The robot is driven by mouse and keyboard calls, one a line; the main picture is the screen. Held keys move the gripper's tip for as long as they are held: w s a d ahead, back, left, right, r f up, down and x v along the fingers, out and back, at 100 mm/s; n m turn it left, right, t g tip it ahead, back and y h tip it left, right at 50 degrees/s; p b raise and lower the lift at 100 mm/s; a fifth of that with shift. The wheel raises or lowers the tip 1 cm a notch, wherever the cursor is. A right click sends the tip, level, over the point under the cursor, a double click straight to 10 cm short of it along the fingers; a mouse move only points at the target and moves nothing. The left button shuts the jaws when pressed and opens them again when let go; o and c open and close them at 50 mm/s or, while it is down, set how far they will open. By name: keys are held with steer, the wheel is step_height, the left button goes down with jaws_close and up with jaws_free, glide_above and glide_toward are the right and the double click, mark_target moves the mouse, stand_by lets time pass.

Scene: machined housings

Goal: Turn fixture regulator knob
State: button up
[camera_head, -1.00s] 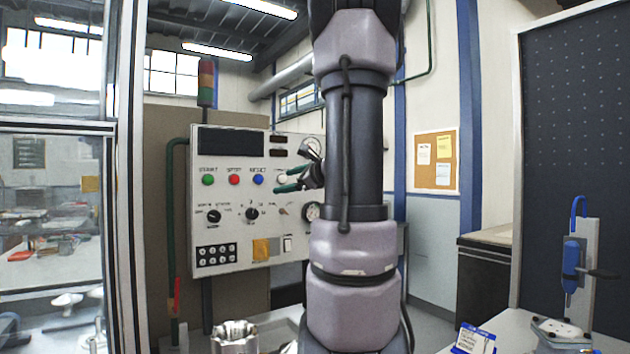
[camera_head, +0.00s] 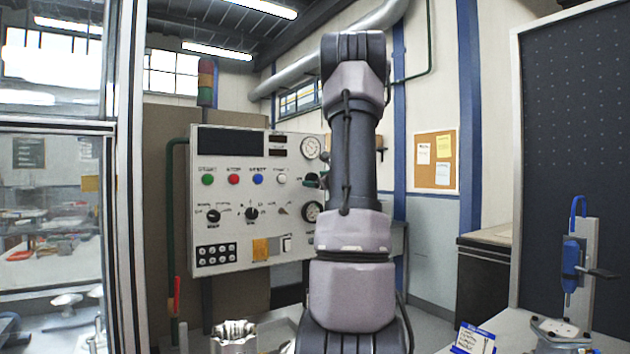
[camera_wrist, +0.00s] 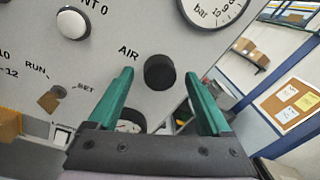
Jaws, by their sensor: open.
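A round black knob (camera_wrist: 159,73) sits on the light grey control panel (camera_wrist: 95,62), beside the printed word AIR, in the wrist view. My gripper (camera_wrist: 160,72) is open, with one green finger on each side of the knob in the picture. Nothing is between the fingers except the knob, and I cannot tell how far the tips are from the panel. In the head view the panel (camera_head: 230,195) stands at centre left. There, only a little of my gripper's green (camera_head: 311,182) shows at the panel's right edge; my arm hides the rest.
A pressure gauge (camera_wrist: 212,8) lies above right of the knob, with a white button (camera_wrist: 72,22) to the upper left and a RUN/SET switch (camera_wrist: 50,100) to the lower left. A second gauge (camera_wrist: 130,125) is below, partly hidden by my gripper. A cork board (camera_head: 436,160) hangs behind.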

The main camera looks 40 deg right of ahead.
steer(key=shift+w, duration=0.4)
jaws_close()
steer(key=m, duration=0.6)
steer(key=shift+g, duration=0.3)
steer(key=m, duration=0.5)
steer(key=shift+d+y, duration=0.15)
steer(key=shift+y, duration=0.25)
steer(key=shift+m, duration=0.3)
